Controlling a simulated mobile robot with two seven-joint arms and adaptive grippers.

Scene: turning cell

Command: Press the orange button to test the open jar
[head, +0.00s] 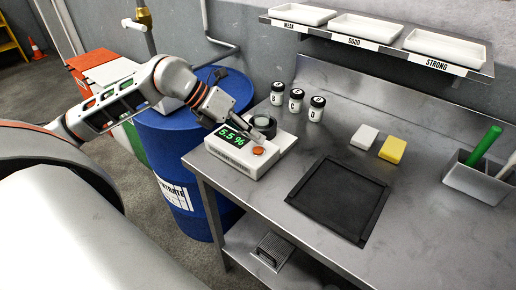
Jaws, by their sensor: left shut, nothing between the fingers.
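The white test device (240,167) stands at the left end of the steel bench, with a green display (232,139) reading 5.5 %. The orange button (258,151) is on its top, near the front right. A dark round open jar (264,123) sits at the back of the device. My left gripper (249,136) is shut and empty, reaching in from the upper left over the device. Its fingertips are between the display, the jar and the button, slightly behind the button; I cannot tell whether they touch anything. My right gripper is out of view.
A black mat (338,197), a white block (364,137) and a yellow block (392,149) lie to the right. A blue drum (168,150) stands left.

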